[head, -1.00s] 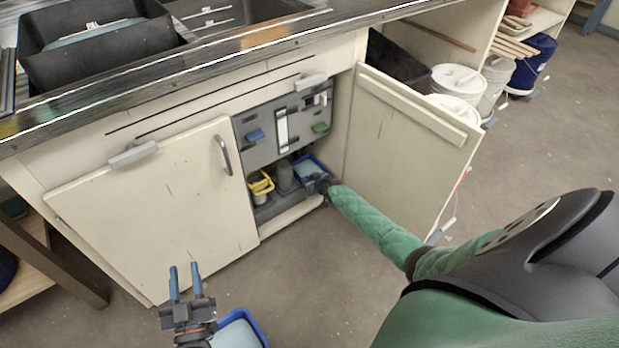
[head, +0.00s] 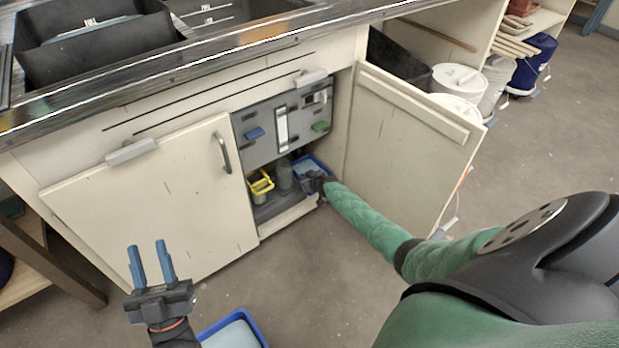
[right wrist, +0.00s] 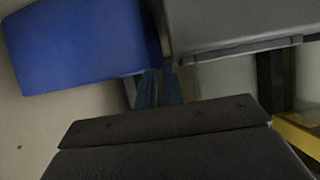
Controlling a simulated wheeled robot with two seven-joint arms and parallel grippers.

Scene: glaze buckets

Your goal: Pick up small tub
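Inside the open cabinet, a blue tub (head: 318,161) with a pale inside stands at the right, next to a dark grey container (head: 284,173) and a yellow-rimmed container (head: 260,196). I cannot tell which is the small tub. My right gripper (head: 308,180) is low in the cabinet, just in front of the blue tub. In the right wrist view, a blue surface (right wrist: 75,45) lies beside its blue fingers (right wrist: 159,88); contact and finger gap are unclear. My left gripper (head: 147,250) is open and empty, in front of the closed door.
A blue tub (head: 232,332) with a pale inside is on the floor near my left gripper. The closed door (head: 160,205) is at left. White lidded buckets (head: 458,80) stand at the back right.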

